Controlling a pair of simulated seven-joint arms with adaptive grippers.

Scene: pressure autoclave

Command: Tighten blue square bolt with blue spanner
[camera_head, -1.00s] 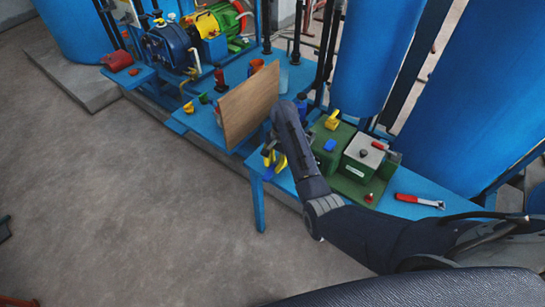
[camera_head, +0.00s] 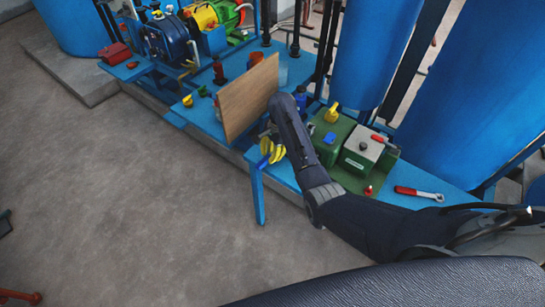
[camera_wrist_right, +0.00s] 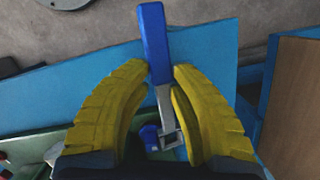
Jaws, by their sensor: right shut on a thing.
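My right gripper (camera_wrist_right: 160,85) has yellow fingers, shut on the blue spanner (camera_wrist_right: 155,40). Its blue handle points up in the right wrist view, and its grey shaft runs down between the fingers to a squarish metal end. A small blue piece (camera_wrist_right: 149,136) shows beside that end; I cannot tell whether it is the blue square bolt or whether they touch. In the head view my right gripper (camera_head: 271,152) is at the table's front edge, by the wooden board, partly hidden by my arm. My left gripper is not in view.
The wooden board (camera_head: 249,97) stands upright beside the hand. A green unit (camera_head: 352,160) with a blue knob (camera_head: 330,138) and yellow handle (camera_head: 333,111) stands to the right. A red-handled tool (camera_head: 418,193) lies on the blue table. The floor in front is clear.

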